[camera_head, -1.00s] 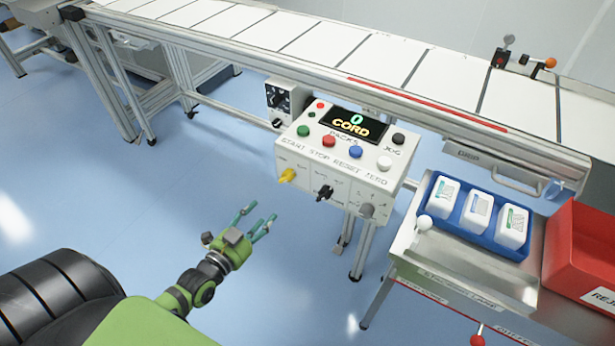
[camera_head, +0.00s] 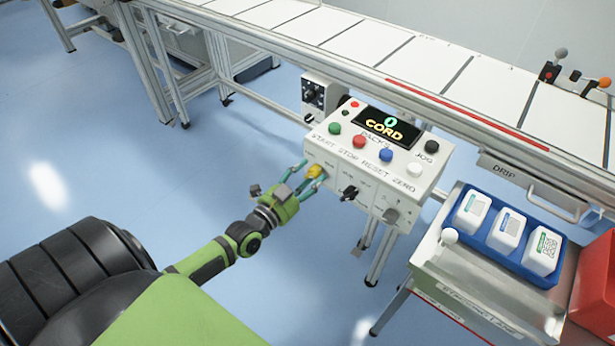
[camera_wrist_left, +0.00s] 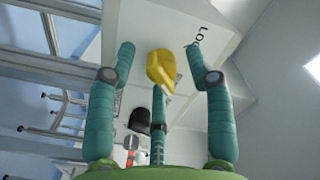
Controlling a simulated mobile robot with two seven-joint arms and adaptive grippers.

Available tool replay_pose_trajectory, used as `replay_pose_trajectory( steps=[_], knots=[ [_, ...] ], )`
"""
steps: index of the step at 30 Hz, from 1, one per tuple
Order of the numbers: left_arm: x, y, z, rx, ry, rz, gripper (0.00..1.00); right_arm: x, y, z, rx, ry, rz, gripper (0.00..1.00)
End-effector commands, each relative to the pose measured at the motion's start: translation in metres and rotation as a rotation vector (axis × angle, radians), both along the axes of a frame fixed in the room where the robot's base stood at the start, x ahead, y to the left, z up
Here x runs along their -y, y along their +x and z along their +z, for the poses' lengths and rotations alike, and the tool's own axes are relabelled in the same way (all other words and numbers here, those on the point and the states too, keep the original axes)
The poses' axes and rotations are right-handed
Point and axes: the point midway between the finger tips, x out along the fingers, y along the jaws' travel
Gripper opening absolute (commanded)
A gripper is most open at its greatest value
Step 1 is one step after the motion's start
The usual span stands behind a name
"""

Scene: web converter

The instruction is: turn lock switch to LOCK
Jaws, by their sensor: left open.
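The control box (camera_head: 398,140) has a row of switches on its lower front face. The yellow switch knob (camera_head: 315,172) is the leftmost of them. My left gripper (camera_head: 306,174) is open, with its teal fingers at the yellow knob. In the left wrist view the yellow knob (camera_wrist_left: 161,70) stands between the open fingers (camera_wrist_left: 160,62), tilted, and the letters "Lo" of a label show beside it. I cannot tell whether any finger touches the knob. My right gripper is not in view.
A black switch (camera_head: 349,193) and a grey one (camera_head: 390,215) sit right of the yellow knob. A metal table with a blue tray (camera_head: 478,240) stands at the right. Open floor lies left.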

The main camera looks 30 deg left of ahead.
Motion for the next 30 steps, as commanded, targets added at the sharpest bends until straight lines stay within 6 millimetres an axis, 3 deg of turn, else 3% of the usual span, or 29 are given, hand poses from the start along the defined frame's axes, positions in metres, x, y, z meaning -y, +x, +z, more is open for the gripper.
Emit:
replay_pose_trajectory(
  steps=[2,6,20,30],
  knots=[
    [0.0,0.0,0.0,0.0,0.0,0.0,0.53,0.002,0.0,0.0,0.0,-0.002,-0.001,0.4],
    [0.0,0.0,0.0,-0.001,0.0,0.001,0.0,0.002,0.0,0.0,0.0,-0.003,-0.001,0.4],
    [-0.001,0.0,0.0,-0.005,-0.057,0.002,0.0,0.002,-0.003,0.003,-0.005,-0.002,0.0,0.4],
    [-0.001,0.0,0.0,-0.025,-0.306,0.003,0.0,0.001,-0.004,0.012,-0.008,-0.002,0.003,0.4]
  ],
)
